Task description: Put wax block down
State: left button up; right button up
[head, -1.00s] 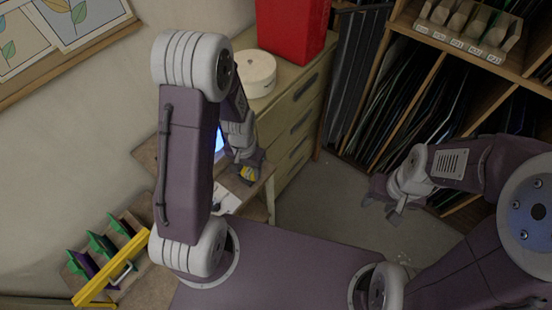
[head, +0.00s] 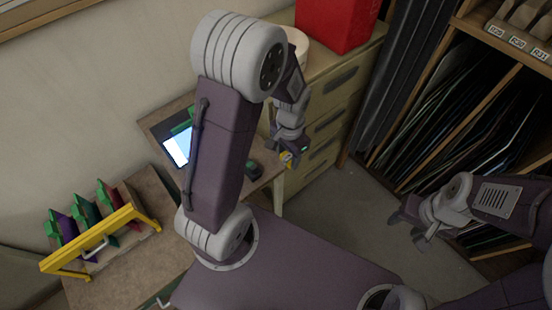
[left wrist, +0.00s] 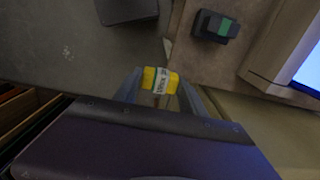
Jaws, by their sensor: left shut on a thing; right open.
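The wax block is a small yellow block with a pale label. In the left wrist view the wax block (left wrist: 161,80) sits between the two fingers of my left gripper (left wrist: 160,88). In the head view my left gripper (head: 288,156) is shut on it, beside the right edge of the small wooden table (head: 270,171); how high it is held is hard to tell. My right gripper (head: 424,232) is open and empty at the right, over the floor.
A lit screen (head: 177,149) and a dark green-topped object (head: 255,170) are on the small table. A yellow-framed rack (head: 100,238) stands at the left. A drawer cabinet (head: 325,125) with a red bin (head: 336,22) is behind. Shelves of sheets (head: 455,120) stand at right.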

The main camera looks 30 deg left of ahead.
pick_arm(q)
send_over(275, 164)
jog(key=f, duration=0.3)
jog(key=shift+s+a, duration=0.1)
jog(key=shift+a, duration=0.1)
jog(key=shift+f, duration=2.1)
jog(key=shift+d, duration=0.1)
jog(key=shift+f, duration=0.15)
jog(key=o, duration=1.4)
jog(key=shift+c, duration=0.2)
notch_tip(275, 164, up, 12)
jog(key=r, duration=0.1)
jog(key=s+d+n+t, duration=0.1)
jog(key=s+d+n, duration=0.3)
jog(key=s, duration=0.4)
jog(key=shift+d+f+n+p, duration=0.25)
jog(key=shift+d+n+p, duration=0.1)
jog(key=shift+d, duration=0.1)
